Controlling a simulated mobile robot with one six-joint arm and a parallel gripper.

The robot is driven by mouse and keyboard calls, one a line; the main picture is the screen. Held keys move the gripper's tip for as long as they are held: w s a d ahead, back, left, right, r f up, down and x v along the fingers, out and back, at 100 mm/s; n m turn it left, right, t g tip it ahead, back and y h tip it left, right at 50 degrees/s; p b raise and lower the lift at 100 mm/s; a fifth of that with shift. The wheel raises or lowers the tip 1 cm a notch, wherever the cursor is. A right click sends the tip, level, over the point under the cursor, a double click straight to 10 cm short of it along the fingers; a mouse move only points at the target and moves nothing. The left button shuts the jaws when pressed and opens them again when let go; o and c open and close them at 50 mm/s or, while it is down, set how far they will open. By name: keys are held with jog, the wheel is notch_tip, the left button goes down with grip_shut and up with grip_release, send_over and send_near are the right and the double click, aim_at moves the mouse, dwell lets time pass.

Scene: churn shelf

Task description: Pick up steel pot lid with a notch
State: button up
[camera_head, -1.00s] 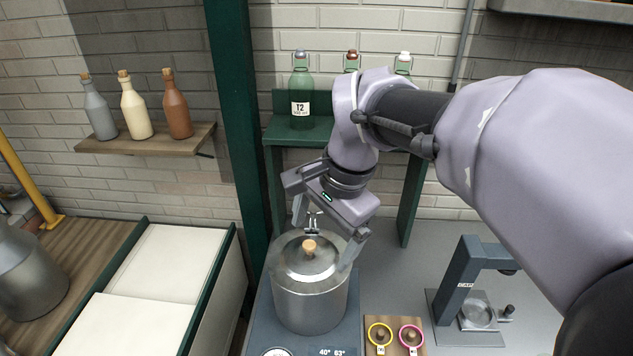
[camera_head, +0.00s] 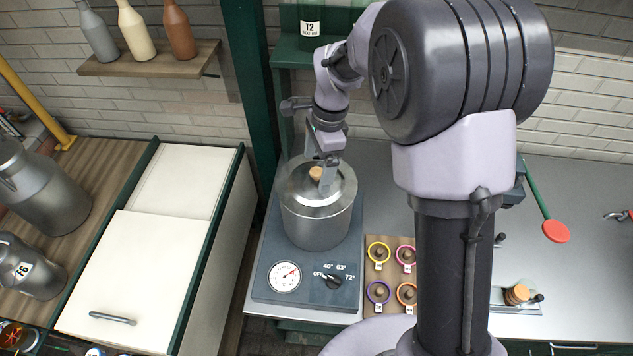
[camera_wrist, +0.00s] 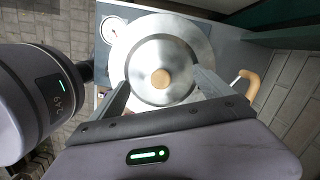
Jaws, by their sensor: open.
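The steel pot lid (camera_head: 325,188) lies on top of a steel pot (camera_head: 316,228) and has a round wooden knob (camera_head: 316,173). In the wrist view the lid (camera_wrist: 185,58) and its knob (camera_wrist: 161,79) sit between and beyond my finger tips. I cannot make out the notch. My gripper (camera_head: 314,178) is open above the lid with its fingers on either side of the knob. In the wrist view my gripper (camera_wrist: 160,82) shows its fingers spread wide, with nothing between them held. Whether the fingertips touch the lid is unclear.
The pot stands on a dark blue heater base with a gauge (camera_head: 284,276) and a dial (camera_head: 333,281). A wooden board (camera_head: 390,262) with coloured rings is to its right. A white-lidded chest (camera_head: 130,270) is to the left. A bottle shelf (camera_head: 150,60) hangs above.

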aim_at(316, 179)
notch_tip(316, 179, down, 2)
jog(key=shift+a+f, duration=0.15)
jog(key=shift+f, duration=0.1)
jog(key=shift+s+r, duration=0.1)
jog(key=c, duration=1.7)
grip_shut()
